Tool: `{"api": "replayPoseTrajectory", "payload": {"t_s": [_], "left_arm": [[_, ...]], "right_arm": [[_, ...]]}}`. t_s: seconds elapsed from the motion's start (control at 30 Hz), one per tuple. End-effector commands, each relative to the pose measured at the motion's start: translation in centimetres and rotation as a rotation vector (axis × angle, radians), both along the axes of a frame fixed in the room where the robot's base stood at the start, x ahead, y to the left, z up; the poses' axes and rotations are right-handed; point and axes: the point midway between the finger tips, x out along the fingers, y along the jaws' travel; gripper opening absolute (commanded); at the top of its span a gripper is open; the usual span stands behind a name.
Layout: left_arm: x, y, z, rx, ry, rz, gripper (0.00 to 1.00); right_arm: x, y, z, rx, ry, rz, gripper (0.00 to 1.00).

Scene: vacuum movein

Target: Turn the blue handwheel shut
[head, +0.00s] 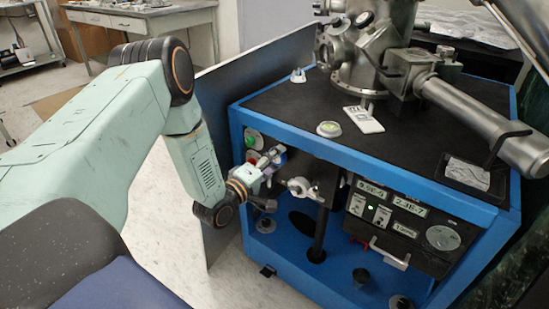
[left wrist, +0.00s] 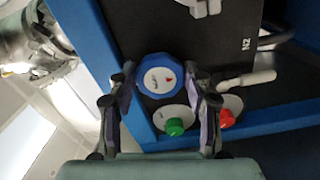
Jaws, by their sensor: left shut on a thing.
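The blue handwheel (left wrist: 147,88) has a white round face with a small red mark, and sits on the dark panel at the middle of the left wrist view. The two fingers of my left gripper (left wrist: 160,78) stand on either side of its rim, shut on it. In the head view my left gripper (head: 266,162) reaches the front left of the blue-framed machine, and it mostly hides the handwheel. My right gripper is not in view.
A green button (left wrist: 174,127) and a red button (left wrist: 227,119) sit close beside the handwheel. A blue frame (head: 390,173) edges the machine. A metal valve fitting (head: 299,187) is right of my gripper. A grey panel (head: 225,110) stands at the machine's left.

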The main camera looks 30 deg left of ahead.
Motion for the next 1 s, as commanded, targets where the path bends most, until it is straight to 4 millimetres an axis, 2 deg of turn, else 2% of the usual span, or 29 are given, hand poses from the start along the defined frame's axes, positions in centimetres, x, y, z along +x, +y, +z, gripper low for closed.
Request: {"api": "replayPoseTrajectory", "payload": {"t_s": [1.0], "left_arm": [[0.0, 0.4, -0.1, 0.962, -0.074, 0.003, 0.18]], "right_arm": [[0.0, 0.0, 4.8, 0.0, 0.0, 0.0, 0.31]]}}
